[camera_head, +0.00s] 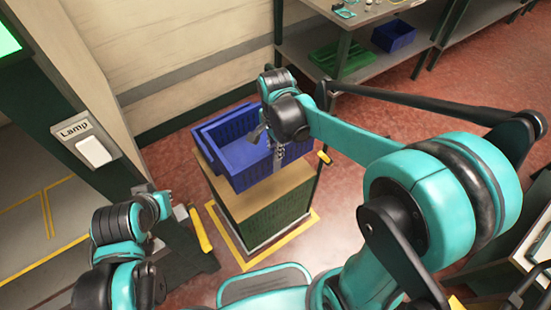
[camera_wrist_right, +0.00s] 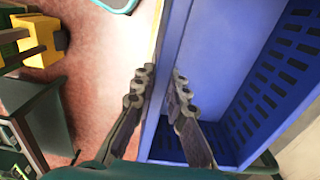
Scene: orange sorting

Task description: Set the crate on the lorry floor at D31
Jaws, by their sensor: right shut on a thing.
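A blue crate (camera_head: 245,150) sits at the top of a green stand with a wooden top (camera_head: 265,202); I cannot tell whether it rests fully on it. My right gripper (camera_head: 278,152) is at the crate's right side. In the right wrist view the fingers of this gripper (camera_wrist_right: 160,85) are shut on the crate's wall (camera_wrist_right: 171,40), one finger on each side, and the crate looks empty inside. My left arm is at the lower left, apart from the crate; its fingers cannot be made out. No D31 mark is readable.
A grey floor with yellow lines (camera_head: 28,235) lies at the left, beyond a post with a "Lamp" switch (camera_head: 93,151). Yellow tape (camera_head: 296,232) surrounds the stand. Shelving at the back holds a green crate (camera_head: 345,62) and another blue crate (camera_head: 393,36).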

